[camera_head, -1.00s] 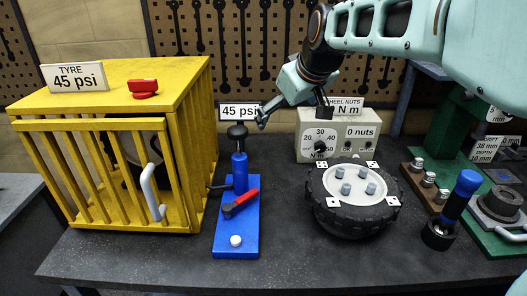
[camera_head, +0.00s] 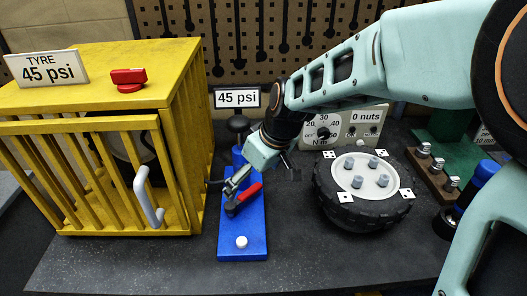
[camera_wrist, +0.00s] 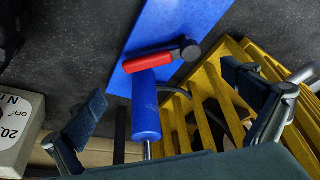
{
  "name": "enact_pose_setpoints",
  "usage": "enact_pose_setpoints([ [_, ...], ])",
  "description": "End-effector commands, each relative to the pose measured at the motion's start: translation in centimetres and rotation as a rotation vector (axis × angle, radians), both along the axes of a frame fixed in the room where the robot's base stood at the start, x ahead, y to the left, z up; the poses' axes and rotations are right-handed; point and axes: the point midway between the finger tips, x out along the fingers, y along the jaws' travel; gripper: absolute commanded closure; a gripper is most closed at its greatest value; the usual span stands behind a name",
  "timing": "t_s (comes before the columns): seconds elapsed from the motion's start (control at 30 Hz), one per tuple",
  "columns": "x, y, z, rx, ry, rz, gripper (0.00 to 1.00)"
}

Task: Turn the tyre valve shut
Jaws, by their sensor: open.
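A blue pump (camera_head: 243,225) stands on the bench right of the cage, with a red-handled lever (camera_head: 246,196), a blue cylinder and a white button. My gripper (camera_head: 236,186) is at the pump, close to the lever and partly hiding the cylinder. In the wrist view, my gripper (camera_wrist: 168,108) has its fingers wide apart, with the blue cylinder (camera_wrist: 146,108) and red lever (camera_wrist: 149,62) between or beyond them. Contact cannot be told.
A cage door with a grey handle (camera_head: 148,196) faces front. A wheel (camera_head: 362,190) with several nuts lies right of the pump, before a torque gauge box (camera_head: 325,134). A "45 psi" sign (camera_head: 237,98) stands behind. The bench front (camera_head: 330,262) is clear.

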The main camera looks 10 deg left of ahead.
Motion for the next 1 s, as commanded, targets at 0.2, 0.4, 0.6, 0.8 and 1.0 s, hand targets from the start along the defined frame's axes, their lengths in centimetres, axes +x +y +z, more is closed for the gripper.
enact_pose_setpoints([
  [0.2, 0.7, 1.4, -3.8, 0.0, 0.004, 0.002, 0.0],
  [0.4, 1.3, 2.1, -5.8, 0.001, 0.002, 0.001, 0.0],
  [0.6, 1.5, 2.3, -6.4, 0.001, -0.002, 0.0, 0.0],
  [0.8, 1.5, 2.3, -6.4, 0.001, -0.002, 0.0, 0.0],
  [1.0, 1.5, 2.3, -6.4, 0.001, -0.002, 0.0, 0.21],
])
